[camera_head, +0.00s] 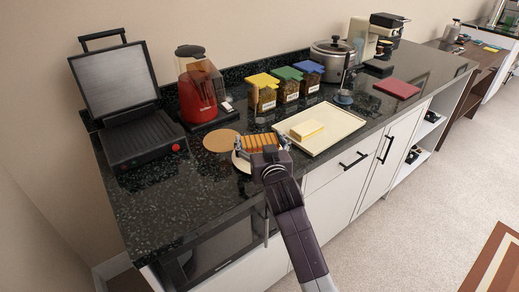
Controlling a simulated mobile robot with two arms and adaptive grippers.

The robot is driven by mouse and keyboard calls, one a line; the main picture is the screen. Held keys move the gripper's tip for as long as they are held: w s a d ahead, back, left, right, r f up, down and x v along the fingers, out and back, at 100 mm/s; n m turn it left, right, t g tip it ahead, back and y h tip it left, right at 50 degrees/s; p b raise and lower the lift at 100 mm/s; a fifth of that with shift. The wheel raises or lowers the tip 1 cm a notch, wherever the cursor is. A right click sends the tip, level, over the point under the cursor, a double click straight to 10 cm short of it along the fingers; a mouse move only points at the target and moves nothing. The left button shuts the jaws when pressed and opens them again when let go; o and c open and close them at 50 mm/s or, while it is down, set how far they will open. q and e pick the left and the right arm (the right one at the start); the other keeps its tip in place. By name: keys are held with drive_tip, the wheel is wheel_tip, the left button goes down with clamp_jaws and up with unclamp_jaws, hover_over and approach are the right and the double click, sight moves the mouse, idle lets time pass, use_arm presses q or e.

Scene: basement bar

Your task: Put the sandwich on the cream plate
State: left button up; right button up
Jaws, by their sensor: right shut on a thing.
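The sandwich (259,142) is golden brown with dark stripes. My right gripper (262,151) is shut on it near the counter's front edge. The cream plate (239,162) looks round and lies just below and left of the gripper, mostly hidden by the gripper and sandwich. The sandwich overlaps the plate in the picture; I cannot tell whether it touches the plate or hangs above it. My left gripper is not in view.
A cream tray (341,132) with a pale yellow block (305,131) lies to the right. A round brown board (220,140) lies left. An open grill press (140,135), a red blender (200,92) and lidded jars (288,91) stand behind. The front-left counter (180,205) is clear.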

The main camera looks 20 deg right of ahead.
sight(259, 149)
wheel_tip(259, 149, down, 4)
drive_tip(key=shift+r, duration=0.25)
drive_tip(key=o, duration=1.3)
drive_tip(key=shift+c, duration=0.2)
drive_tip(key=s, duration=0.4)
drive_tip(key=s+r, duration=0.1)
drive_tip(key=s, duration=0.3)
drive_tip(key=s+a, duration=0.1)
drive_tip(key=s, duration=0.3)
drive_tip(key=shift+r+b, duration=0.4)
